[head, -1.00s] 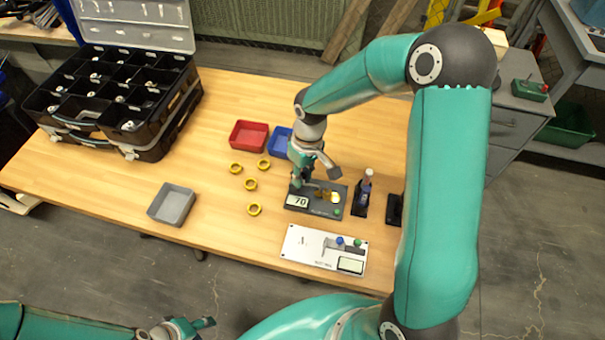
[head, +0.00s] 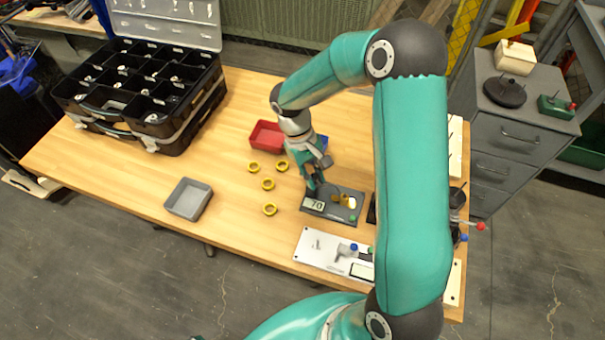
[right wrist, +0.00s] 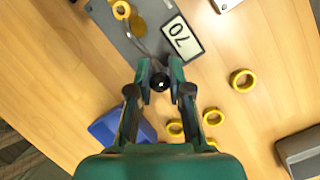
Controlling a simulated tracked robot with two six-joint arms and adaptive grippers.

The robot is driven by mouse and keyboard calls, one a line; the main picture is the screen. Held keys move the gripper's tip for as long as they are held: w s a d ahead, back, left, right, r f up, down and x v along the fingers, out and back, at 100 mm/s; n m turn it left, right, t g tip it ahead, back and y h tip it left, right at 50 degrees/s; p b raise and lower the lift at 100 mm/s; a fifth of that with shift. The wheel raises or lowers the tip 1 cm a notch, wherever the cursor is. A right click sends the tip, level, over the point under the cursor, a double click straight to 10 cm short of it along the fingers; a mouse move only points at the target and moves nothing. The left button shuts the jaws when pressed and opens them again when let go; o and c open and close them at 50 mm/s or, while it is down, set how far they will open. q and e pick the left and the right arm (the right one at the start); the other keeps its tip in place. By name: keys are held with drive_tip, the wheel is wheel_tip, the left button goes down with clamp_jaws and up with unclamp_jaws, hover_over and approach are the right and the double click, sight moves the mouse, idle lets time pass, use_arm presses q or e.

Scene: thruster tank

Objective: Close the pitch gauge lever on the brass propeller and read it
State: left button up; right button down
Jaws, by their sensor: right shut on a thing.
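The pitch gauge (head: 340,214) is a dark plate on the table with a display (head: 314,204) that reads 70. It also shows in the right wrist view (right wrist: 150,55). The brass propeller (head: 337,197) sits on the gauge, partly hidden by my gripper. My right gripper (head: 314,188) is over the gauge's left back corner. In the right wrist view its fingertips (right wrist: 160,76) are closed around the black knob (right wrist: 160,82) of the lever (right wrist: 145,53), which runs from the knob toward the propeller. My left gripper is out of view.
Several yellow rings (head: 269,184) lie left of the gauge. Red (head: 264,136) and blue trays are behind, a grey tray (head: 173,196) at left, a compartment case (head: 130,108) at back left. A white panel (head: 312,255) lies in front. My right arm hides the table's right part.

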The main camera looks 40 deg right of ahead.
drive_tip(key=shift+w+r, duration=0.1)
drive_tip(key=shift+w, duration=0.2)
drive_tip(key=c, duration=1.1)
unclamp_jaws()
drive_tip(key=shift+o, duration=0.2)
drive_tip(key=shift+s, duration=0.1)
drive_tip(key=v, duration=1.1)
drive_tip(key=shift+w+r, duration=0.2)
drive_tip(key=shift+r, duration=0.15)
